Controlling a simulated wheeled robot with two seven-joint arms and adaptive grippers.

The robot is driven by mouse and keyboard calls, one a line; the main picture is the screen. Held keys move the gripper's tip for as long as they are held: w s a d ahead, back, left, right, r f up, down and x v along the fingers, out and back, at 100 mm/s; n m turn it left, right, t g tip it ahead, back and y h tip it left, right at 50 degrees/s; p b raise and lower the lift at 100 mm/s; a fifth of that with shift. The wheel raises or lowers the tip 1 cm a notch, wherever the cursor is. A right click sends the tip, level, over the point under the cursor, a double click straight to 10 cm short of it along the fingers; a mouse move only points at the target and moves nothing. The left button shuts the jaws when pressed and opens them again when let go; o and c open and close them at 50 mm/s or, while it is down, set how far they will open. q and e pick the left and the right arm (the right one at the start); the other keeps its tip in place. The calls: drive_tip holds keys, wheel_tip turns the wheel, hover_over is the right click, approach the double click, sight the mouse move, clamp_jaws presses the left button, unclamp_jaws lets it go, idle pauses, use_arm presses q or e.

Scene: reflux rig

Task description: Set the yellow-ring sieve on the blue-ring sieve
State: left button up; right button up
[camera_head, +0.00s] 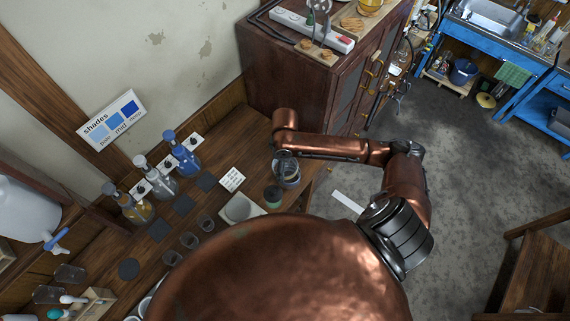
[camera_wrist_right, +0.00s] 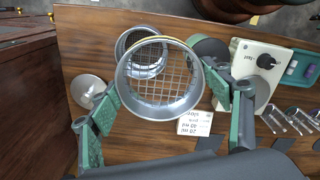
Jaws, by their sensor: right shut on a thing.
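The yellow-ring sieve (camera_wrist_right: 165,107) is a metal cylinder with a wire mesh and a yellow band on its far edge. My right gripper (camera_wrist_right: 168,92) is shut on it, with green-padded fingers on both sides. In the head view, the right gripper (camera_head: 286,158) is above the table near its right edge, with a metal sieve (camera_head: 288,180) below it. Another metal sieve (camera_wrist_right: 127,42) shows behind the held one in the wrist view, partly hidden. Its ring colour cannot be made out. Whether the two sieves touch cannot be told. My left gripper is not in view.
A dark-green-topped round item (camera_head: 273,196) and a white device (camera_head: 241,209) stand close by. A white card (camera_head: 232,179) lies on the table (camera_head: 226,150). Pump bottles (camera_head: 181,155) line the wall side; several small cups stand nearer. A cabinet (camera_head: 300,82) rises behind.

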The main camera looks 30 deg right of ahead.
drive_tip(key=shift+r+p, duration=0.55)
drive_tip(key=shift+f, duration=0.1)
